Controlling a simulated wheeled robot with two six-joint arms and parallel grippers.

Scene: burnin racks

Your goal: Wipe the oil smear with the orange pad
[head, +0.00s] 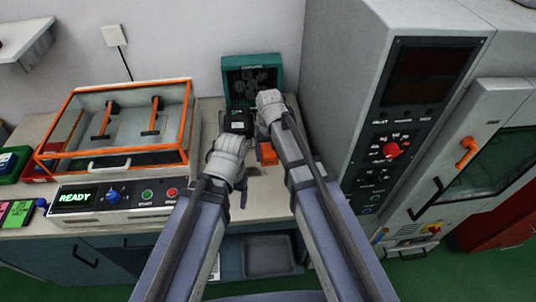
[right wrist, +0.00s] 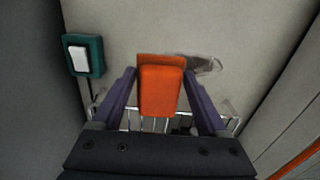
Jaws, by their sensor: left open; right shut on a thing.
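The orange pad (right wrist: 160,88) sits between the two purple fingers of my right gripper (right wrist: 160,92), which is shut on it. The pad also shows in the head view (head: 267,153), low over the bench beside my right wrist. A shiny grey smear (right wrist: 205,65) lies on the pale surface by the pad's upper right edge; the pad may hide part of it. I cannot tell whether the pad touches the surface. My left gripper (head: 241,192) is open, left of the pad in the head view; its fingers are mostly hidden by the wrist.
A teal box (head: 252,62) stands at the back of the bench, with a small black box (head: 238,123) in front. An orange-framed clear case (head: 118,128) is to the left. A tall grey cabinet (head: 340,75) closes off the right. Metal wires (right wrist: 150,124) show below the pad.

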